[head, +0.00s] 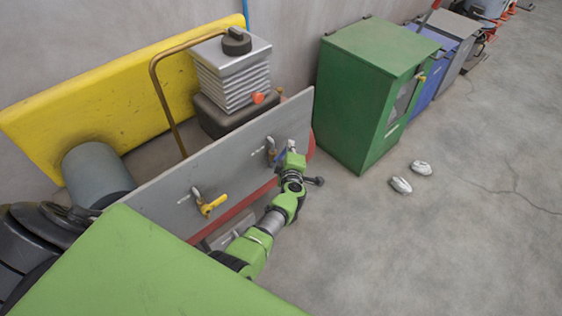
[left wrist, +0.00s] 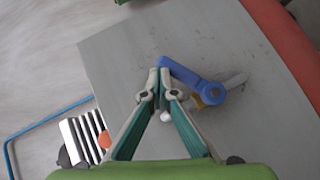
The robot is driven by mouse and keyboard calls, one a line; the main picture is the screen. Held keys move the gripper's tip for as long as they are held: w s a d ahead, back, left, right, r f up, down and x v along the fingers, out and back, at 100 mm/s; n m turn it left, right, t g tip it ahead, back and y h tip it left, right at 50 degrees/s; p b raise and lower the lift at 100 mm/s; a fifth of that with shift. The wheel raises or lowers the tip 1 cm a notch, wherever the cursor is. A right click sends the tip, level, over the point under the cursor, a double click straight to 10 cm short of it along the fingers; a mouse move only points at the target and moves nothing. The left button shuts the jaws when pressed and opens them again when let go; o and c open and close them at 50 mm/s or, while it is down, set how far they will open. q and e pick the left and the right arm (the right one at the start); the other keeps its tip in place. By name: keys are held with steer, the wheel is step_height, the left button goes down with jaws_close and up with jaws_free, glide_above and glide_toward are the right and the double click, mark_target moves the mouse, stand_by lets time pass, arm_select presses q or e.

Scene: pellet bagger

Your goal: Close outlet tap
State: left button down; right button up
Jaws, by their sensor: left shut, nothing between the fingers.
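A tap with a blue lever (left wrist: 193,82) is mounted on the grey panel (head: 240,165); its pivot and pale pipe end show in the left wrist view. My left gripper (left wrist: 160,72) is shut and empty, its fingertips right at the free end of the blue lever; I cannot tell whether they touch. In the head view the left gripper (head: 291,150) is at the panel's far end and mostly hides the blue lever. A tap with a yellow lever (head: 211,205) sits nearer on the same panel. My right gripper is not in view.
A stacked metal unit with a black cap and orange knob (head: 232,70) stands behind the panel, beside a bent brown pipe (head: 165,95). A green cabinet (head: 365,90) stands beyond the panel. Two pale objects (head: 401,185) lie on the floor. The floor at the right is clear.

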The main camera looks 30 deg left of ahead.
arm_select(q)
steer(key=shift+w+d+f+b, duration=0.15)
steer(key=shift+w+f+b, duration=0.35)
steer(key=shift+f+b, duration=0.1)
steer(key=shift+w+d+f+b, duration=0.15)
steer(key=shift+w+f+b, duration=0.3)
steer(key=shift+w+b, duration=0.1)
steer(key=shift+f, duration=0.1)
